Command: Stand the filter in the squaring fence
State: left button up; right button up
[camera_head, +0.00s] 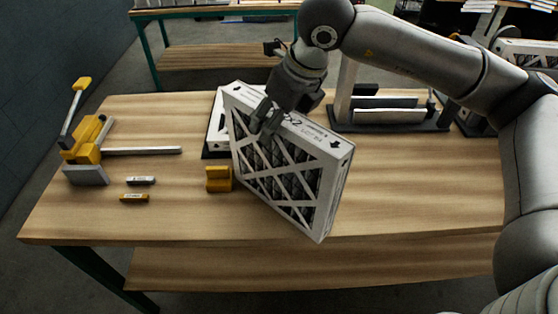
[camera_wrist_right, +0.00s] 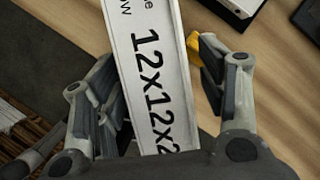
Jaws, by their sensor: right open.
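The boxed filter (camera_head: 290,165), with a white frame and dark pleats behind a lattice, stands tilted near the table's front edge, its lowest corner at the right. Whether that corner touches the table is unclear. My right gripper (camera_head: 268,118) is at its upper edge, fingers open on either side of the printed frame strip (camera_wrist_right: 150,75), with a visible gap at the right finger in the wrist view. A dark base with upright pale plates (camera_head: 388,126) at the back right may be the squaring fence; I cannot be sure. My left gripper is out of view.
A yellow toggle clamp with a bar (camera_head: 85,150) stands at the left. Two small blocks (camera_head: 137,190) lie near it. A yellow block (camera_head: 218,179) sits close left of the filter. A white-edged item (camera_head: 214,125) is partly hidden behind it. The table's right front is clear.

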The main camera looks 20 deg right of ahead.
aim_at(279, 166)
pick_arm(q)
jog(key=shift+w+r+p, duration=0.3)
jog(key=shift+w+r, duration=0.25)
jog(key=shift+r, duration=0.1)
pick_arm(e)
jog(key=x, duration=0.3)
jog(key=shift+s+f, duration=0.25)
jog(key=shift+f, duration=0.05)
pick_arm(q)
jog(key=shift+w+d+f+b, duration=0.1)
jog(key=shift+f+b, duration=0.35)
jog(key=shift+b, duration=0.05)
pick_arm(e)
jog(key=shift+f, duration=0.15)
grip_shut()
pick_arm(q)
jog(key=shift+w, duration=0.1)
